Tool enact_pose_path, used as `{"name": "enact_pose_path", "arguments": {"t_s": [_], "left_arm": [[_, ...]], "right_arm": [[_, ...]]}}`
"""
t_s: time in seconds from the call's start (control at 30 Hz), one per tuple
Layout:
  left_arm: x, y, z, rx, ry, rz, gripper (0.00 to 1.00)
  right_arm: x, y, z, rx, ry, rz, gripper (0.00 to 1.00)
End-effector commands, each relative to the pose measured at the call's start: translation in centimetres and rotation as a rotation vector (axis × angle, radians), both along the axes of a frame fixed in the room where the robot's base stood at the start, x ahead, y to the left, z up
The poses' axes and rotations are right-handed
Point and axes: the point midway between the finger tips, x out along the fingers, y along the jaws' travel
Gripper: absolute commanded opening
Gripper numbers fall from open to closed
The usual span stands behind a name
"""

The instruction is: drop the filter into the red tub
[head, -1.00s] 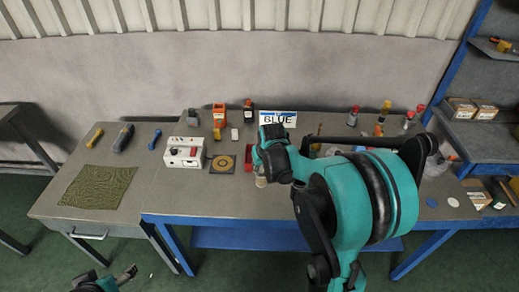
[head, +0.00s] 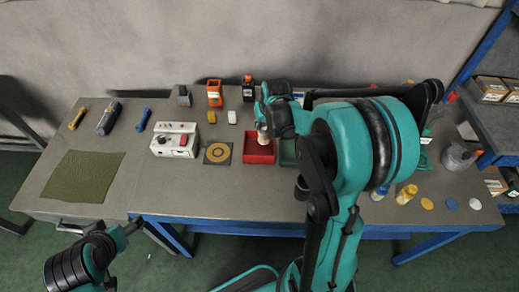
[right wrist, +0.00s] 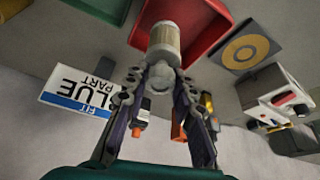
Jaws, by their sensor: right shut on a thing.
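The filter (right wrist: 166,40), a pale ribbed cylinder with a grey end, is gripped between the fingers of my right gripper (right wrist: 158,78). In the head view the filter (head: 263,136) shows just below the right gripper (head: 266,126), in front of the red tub's back part. The red tub (head: 258,158) is a square open box on the bench. In the right wrist view the filter overlaps the red tub (right wrist: 205,18); its height above the tub is hard to tell. My left gripper (head: 130,228) is low at the left, its jaws too small to judge.
A green tub (head: 287,152) stands right of the red one, partly hidden by my right arm. A dark plate with yellow rings (head: 218,153) and a white control box (head: 175,141) stand left. A sign (right wrist: 85,90) shows in the wrist view. The green mat (head: 83,176) lies far left.

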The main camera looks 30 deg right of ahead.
Motion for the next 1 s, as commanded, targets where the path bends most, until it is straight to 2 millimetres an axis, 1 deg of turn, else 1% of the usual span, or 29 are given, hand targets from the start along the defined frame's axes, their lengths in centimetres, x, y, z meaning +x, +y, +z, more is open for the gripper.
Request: {"name": "enact_pose_path", "arguments": {"t_s": [0.03,0.23,0.37,0.57,0.6,0.67,0.7,1.0], "left_arm": [[0.0,0.0,-0.9,0.000,0.000,0.000,0.74],[0.0,0.0,-2.6,0.000,0.000,0.000,0.74],[0.0,0.0,-2.9,0.000,0.000,0.000,0.74],[0.0,0.0,-2.8,0.000,0.000,0.000,0.74],[0.0,0.0,-2.8,0.000,0.000,0.000,0.74],[0.0,0.0,-2.8,0.000,0.000,0.000,0.74],[0.0,0.0,-2.8,0.000,0.000,0.000,0.74],[0.0,0.0,-2.8,0.000,0.000,0.000,0.74]], "right_arm": [[0.0,0.0,-1.1,0.000,0.000,0.000,0.00],[0.0,0.0,-3.3,0.000,0.000,0.000,0.00],[0.0,0.0,-3.8,0.000,0.000,0.000,0.00],[0.0,0.0,-3.7,0.000,0.000,0.000,0.00],[0.0,0.0,-3.7,0.000,0.000,0.000,0.28],[0.0,0.0,-3.7,0.000,0.000,0.000,0.43],[0.0,0.0,-3.7,0.000,0.000,0.000,0.49],[-0.1,0.0,-3.6,0.000,0.000,0.000,0.49]]}}
